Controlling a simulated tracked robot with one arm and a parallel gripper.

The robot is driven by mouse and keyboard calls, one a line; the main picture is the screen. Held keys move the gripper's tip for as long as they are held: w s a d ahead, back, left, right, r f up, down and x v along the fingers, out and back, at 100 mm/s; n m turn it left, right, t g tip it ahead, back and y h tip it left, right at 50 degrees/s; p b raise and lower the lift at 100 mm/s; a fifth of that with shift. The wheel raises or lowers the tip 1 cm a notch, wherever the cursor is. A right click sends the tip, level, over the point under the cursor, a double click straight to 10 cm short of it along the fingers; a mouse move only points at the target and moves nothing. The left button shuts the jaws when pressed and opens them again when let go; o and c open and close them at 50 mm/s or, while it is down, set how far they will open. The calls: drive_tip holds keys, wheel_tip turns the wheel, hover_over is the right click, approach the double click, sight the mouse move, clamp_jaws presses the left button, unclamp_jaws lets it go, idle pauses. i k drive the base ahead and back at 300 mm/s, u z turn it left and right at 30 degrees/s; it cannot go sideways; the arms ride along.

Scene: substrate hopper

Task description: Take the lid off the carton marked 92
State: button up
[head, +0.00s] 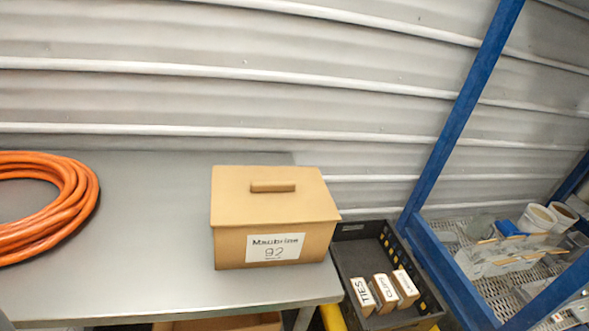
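The carton marked 92 (228,246) is a brown box standing upright on the grey table, near its right end. A white label with handwriting and the number 92 is on its front. Its lid (240,205) is on top, flat and closed, with a raised bar handle (273,187) in the middle. The inside of the carton is hidden. My gripper is not in view.
A coiled orange hose (75,205) lies on the table (150,240) at the left. A black tray (355,252) with small labelled boxes stands right of the table. A blue frame (462,110) holds a mesh shelf with tubs. A corrugated wall stands behind.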

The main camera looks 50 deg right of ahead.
sight(242, 196)
drive_tip(key=z, duration=0.6)
drive_tip(key=i, duration=1)
drive_tip(key=z, duration=0.8)
drive_tip(key=k, duration=0.8)
drive_tip(key=z, duration=0.2)
drive_tip(key=i, duration=0.9)
drive_tip(key=u, duration=0.1)
